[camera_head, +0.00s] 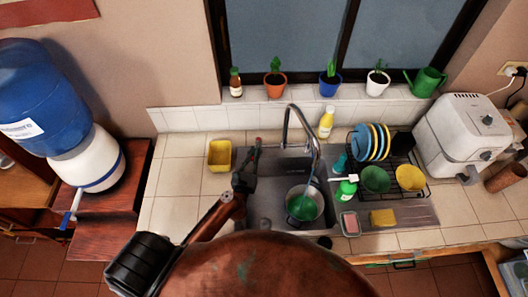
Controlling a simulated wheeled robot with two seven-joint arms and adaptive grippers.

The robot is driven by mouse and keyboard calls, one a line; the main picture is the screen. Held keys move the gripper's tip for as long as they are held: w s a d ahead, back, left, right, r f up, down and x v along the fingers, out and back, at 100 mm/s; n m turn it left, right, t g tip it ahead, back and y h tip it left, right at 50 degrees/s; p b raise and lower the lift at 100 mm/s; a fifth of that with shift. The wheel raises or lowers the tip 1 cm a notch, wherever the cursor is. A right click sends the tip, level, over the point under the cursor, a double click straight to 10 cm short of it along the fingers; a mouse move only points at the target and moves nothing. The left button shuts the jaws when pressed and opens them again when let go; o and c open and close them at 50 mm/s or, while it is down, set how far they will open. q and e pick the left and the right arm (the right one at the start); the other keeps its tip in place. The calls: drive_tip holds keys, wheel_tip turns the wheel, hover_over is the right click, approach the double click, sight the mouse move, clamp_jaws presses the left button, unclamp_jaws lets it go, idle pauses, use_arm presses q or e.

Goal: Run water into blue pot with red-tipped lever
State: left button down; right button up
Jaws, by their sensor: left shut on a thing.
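The pot (291,207) stands upright in the sink under the spout of the curved metal faucet (314,140). Its rim looks pale and its inside looks blue-green. A thin pale-blue streak, which looks like water, runs from the spout down into the pot. The red-tipped lever (258,140) shows at the back left of the sink, left of the faucet. My left gripper (252,155) reaches up over the sink's left side and is shut at the lever just below the red tip; its fingers hide the lower lever. My right gripper is not in view.
A yellow container (219,155) stands left of the sink. A green soap bottle (346,189), sponges and a dish rack (402,168) with bowls and plates are to the right. Potted plants line the windowsill. The left counter (175,190) is clear.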

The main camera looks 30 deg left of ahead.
use_arm(q)
drive_tip(key=shift+a+f, duration=0.1)
drive_tip(key=c, duration=2.4)
unclamp_jaws()
drive_tip(key=o, duration=0.3)
drive_tip(key=shift+o, duration=0.6)
drive_tip(key=shift+s, duration=0.1)
drive_tip(key=s+d, duration=0.2)
drive_tip(key=s, duration=0.9)
drive_tip(key=shift+s+d, duration=0.3)
drive_tip(key=shift+s, duration=0.05)
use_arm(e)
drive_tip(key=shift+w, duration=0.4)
